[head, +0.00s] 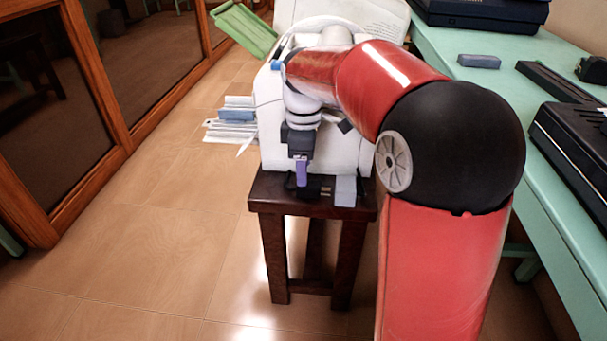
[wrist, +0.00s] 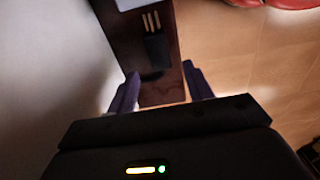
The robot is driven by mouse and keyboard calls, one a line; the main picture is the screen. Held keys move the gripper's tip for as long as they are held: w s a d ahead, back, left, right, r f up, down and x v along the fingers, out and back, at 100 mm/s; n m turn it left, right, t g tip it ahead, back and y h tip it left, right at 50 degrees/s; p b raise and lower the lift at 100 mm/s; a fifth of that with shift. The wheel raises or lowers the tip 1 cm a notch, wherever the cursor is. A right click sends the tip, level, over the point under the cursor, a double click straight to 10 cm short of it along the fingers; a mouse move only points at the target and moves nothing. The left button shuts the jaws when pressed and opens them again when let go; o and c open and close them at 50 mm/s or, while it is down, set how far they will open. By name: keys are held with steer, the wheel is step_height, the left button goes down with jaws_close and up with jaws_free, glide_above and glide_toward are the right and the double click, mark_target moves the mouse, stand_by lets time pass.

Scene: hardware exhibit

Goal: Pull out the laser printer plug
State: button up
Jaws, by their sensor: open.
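The white laser printer (head: 385,22) stands on a dark wooden stool (head: 262,196); my arm covers part of it. The black plug (wrist: 156,52) lies on the stool top, its gold prongs pointing toward a pale grey socket block (head: 345,191). The prongs show bare between plug and block; I cannot tell whether their tips are still inside. In the head view the plug (head: 311,189) is small, just right of my gripper (head: 302,182). In the wrist view my gripper (wrist: 161,92) is open and empty, its purple fingers spread wide, with the plug ahead between them.
A green table (head: 465,100) with dark devices runs along the right. Wood-framed glass panels (head: 110,85) line the left. An open green printer flap (head: 243,30) and paper trays (head: 232,122) jut out left of the printer. The floor in front of the stool is clear.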

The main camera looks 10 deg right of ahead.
step_height(320, 180, up, 4)
steer(key=shift+f, duration=0.2)
steer(key=shift+s+r, duration=0.1)
steer(key=shift+s, duration=0.05)
steer(key=s+d+f+m+t, duration=0.1)
steer(key=s+m+t, duration=0.1)
steer(key=s+m, duration=0.5)
steer(key=s+d+f+m+t+p, duration=0.1)
steer(key=s+m, duration=0.6)
steer(key=s, duration=0.9)
steer(key=d+t, duration=0.1)
steer(key=t, duration=0.1)
steer(key=shift+d+t, duration=0.25)
steer(key=shift+t, duration=0.05)
steer(key=shift+r, duration=0.1)
stand_by(1.2)
